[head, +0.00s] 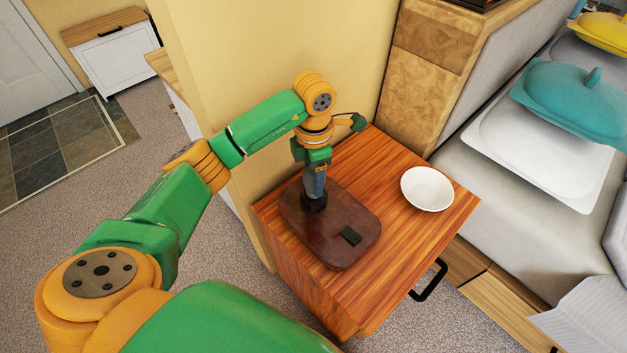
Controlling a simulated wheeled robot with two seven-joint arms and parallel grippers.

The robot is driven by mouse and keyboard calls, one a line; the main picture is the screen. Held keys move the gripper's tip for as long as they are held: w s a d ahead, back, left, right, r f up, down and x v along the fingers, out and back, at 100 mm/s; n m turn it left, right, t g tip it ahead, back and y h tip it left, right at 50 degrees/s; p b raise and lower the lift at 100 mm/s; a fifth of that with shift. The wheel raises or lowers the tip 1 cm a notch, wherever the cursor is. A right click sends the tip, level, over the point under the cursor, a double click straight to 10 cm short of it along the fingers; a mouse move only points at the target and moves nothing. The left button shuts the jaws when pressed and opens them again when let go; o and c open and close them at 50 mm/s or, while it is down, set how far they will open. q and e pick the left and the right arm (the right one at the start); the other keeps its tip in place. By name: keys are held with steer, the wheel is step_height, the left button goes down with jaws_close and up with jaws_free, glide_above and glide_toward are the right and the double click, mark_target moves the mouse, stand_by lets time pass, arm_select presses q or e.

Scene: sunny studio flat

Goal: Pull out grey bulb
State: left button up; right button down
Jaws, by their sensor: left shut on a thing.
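My left gripper (314,186) reaches down from above over a dark brown board (335,255) on the wooden bedside table. Its fingers are shut just above a black socket (313,205) near the back left of the board. The grey bulb cannot be made out apart from the fingers; they hide most or all of what they hold. I cannot tell whether it still sits in the socket. A small black block (351,236), like a switch, is on the board to the right. My right gripper is not in view.
A white bowl (427,189) stands on the right of the wooden table (375,290). The yellow wall (225,60) is close behind my left arm.

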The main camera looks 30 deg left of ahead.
arm_select(q)
steer(key=shift+r+p, duration=1.85)
steer(key=shift+r, duration=0.6)
